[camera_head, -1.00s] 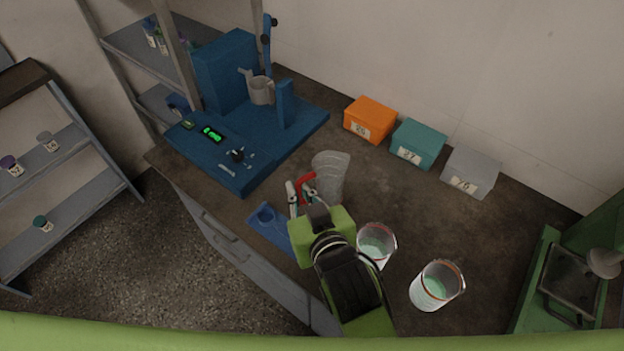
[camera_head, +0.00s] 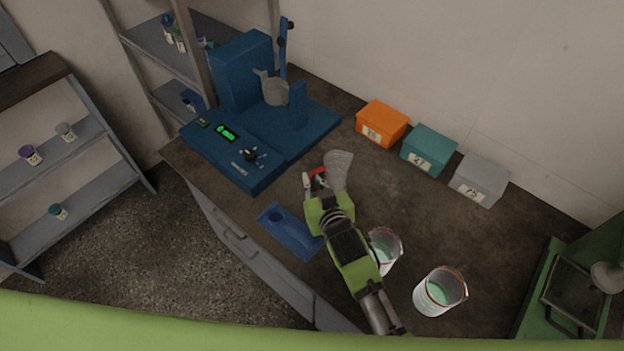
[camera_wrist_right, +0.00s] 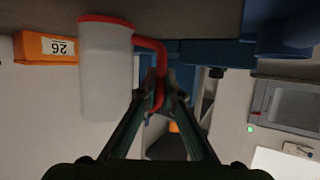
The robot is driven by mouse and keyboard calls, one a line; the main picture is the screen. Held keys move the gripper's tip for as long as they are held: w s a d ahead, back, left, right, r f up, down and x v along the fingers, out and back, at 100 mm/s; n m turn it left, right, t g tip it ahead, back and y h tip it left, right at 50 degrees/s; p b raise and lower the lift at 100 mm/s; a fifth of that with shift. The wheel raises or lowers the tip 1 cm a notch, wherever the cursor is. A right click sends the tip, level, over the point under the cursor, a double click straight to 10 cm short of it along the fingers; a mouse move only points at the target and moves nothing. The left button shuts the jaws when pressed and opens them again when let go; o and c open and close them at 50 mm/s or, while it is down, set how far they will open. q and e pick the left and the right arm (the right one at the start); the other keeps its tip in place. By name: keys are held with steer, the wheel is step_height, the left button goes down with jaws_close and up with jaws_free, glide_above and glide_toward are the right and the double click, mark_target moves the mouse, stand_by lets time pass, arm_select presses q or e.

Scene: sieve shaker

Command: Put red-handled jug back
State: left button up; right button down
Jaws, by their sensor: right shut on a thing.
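The red-handled jug is a translucent whitish jug (camera_head: 338,168) with a red handle and a red rim. My right gripper (camera_head: 314,183) is shut on its red handle, to the left of the jug's body. In the right wrist view the jug (camera_wrist_right: 106,70) is left of the fingers (camera_wrist_right: 160,88), with the red handle running between them. In the head view the jug appears tilted; whether it touches the bench is hard to tell. My left gripper is not in view.
A blue mat (camera_head: 290,232) lies at the bench's front edge. Two clear buckets with greenish contents stand nearby, one (camera_head: 386,250) partly behind my arm, one (camera_head: 440,291) further right. The blue machine (camera_head: 262,140) is behind left. Orange (camera_head: 382,123), teal (camera_head: 430,149) and grey (camera_head: 480,178) boxes line the wall.

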steer(key=shift+f, duration=0.3)
steer(key=c, duration=2.2)
jaws_free()
steer(key=shift+s, duration=0.1)
steer(key=b+v, duration=0.1)
steer(key=v, duration=1)
steer(key=shift+s+d+r, duration=0.15)
steer(key=shift+s+d, duration=0.05)
steer(key=shift+s, duration=0.15)
steer(key=shift+s, duration=0.1)
